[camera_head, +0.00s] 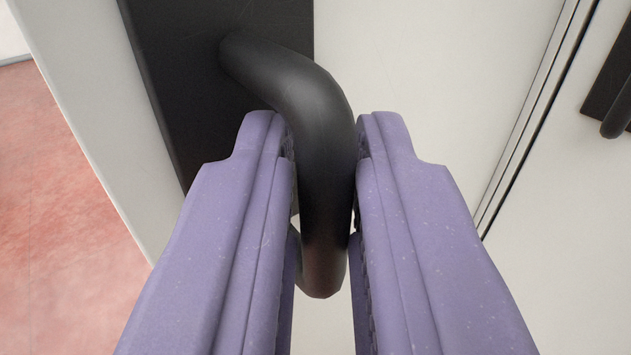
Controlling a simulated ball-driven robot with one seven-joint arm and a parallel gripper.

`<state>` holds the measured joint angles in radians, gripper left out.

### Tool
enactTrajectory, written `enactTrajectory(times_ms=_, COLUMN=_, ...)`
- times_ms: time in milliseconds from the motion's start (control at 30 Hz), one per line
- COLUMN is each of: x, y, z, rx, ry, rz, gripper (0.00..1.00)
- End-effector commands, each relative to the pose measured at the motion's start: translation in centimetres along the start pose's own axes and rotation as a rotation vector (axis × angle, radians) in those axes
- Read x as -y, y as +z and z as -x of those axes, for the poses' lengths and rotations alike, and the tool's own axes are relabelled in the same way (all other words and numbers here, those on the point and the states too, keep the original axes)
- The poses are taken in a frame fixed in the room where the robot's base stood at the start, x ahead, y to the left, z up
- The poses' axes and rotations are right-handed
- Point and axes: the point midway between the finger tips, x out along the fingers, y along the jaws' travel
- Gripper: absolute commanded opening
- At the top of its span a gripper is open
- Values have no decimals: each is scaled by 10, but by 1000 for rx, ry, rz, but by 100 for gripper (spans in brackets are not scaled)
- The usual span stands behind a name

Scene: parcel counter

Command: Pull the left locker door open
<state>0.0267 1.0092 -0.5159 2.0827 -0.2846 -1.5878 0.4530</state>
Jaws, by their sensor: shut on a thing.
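The left locker door (425,85) is a white panel that fills the middle of the view. A black plate (185,100) is fixed to it, and a thick black curved handle (290,85) stands out from the plate. My gripper (325,150) has two purple fingers, one on each side of the handle. It is shut on the handle's bar. The lower part of the handle is partly hidden between the fingers.
A narrow vertical seam with a dark line (525,135) runs along the door's right side. Beyond it is another pale panel with a black handle (617,115) at the right edge. Reddish floor (55,200) shows at the left, past the door's pale edge.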

Motion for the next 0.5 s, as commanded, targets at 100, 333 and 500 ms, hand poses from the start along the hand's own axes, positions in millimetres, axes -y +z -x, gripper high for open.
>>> enactTrajectory(times_ms=100, x=-13, y=-2, z=4, rx=-5, ry=-47, rz=2, gripper=0)
enactTrajectory(times_ms=333, x=-23, y=-3, z=9, rx=-6, ry=-110, rz=1, gripper=0)
enactTrajectory(times_ms=500, x=-26, y=-4, z=10, rx=-7, ry=-124, rz=2, gripper=0)
